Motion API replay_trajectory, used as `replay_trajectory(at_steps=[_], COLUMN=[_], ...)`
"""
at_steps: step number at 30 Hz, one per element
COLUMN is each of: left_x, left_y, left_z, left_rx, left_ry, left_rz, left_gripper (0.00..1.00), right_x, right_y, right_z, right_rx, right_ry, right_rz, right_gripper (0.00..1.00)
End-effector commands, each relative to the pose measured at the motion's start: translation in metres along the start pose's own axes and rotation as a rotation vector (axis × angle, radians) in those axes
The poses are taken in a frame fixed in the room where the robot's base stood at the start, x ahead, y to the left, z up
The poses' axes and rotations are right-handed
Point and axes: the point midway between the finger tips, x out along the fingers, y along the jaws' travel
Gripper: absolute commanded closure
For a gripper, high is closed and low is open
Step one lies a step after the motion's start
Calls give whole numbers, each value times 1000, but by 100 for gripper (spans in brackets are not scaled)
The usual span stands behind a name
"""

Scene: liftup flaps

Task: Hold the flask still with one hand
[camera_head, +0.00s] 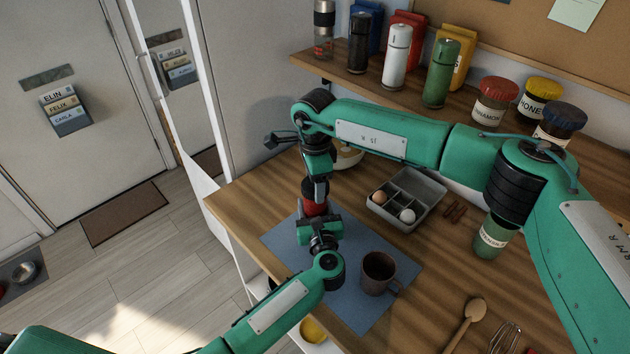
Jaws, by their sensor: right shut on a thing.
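A red flask (313,208) stands near the left side of the blue mat (350,313), mostly hidden by my grippers. My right gripper (317,188) comes down from above and is shut on its upper part. My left gripper (318,226) reaches in from the lower left and is right in front of the flask's lower part. Its fingers are hidden by its own wrist, so I cannot tell whether it is open or touches the flask.
A dark mug (379,273) stands on the mat to the right. Behind are a grey divided tray (432,186) with eggs and a bowl (349,157). A green jar (490,240), wooden spoon (467,322) and whisk (505,338) are right. Several flasks and jars line the shelf (300,58).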

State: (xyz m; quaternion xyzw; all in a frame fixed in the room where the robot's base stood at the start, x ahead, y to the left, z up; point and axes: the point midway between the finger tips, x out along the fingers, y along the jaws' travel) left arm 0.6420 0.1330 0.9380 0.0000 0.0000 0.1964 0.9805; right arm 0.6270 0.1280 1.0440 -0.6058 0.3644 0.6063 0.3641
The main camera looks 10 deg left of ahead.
Motion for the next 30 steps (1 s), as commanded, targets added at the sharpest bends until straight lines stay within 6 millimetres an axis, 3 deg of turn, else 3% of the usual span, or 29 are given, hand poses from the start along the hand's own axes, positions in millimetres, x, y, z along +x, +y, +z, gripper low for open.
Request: replay_trajectory(at_steps=[6,11,30], left_x=[-1,-1,0], left_y=[0,0,0], left_z=[-1,-1,-1], left_rx=[0,0,0], left_ry=[1,1,1], left_rz=[-1,-1,0], left_gripper=[100,100,100], right_x=[-1,-1,-1], right_y=[-1,-1,-1], right_z=[-1,-1,-1], right_rx=[-338,-493,-491], right_ry=[2,2,2], right_rz=[-2,-2,-2], right_gripper=[67,67,67])
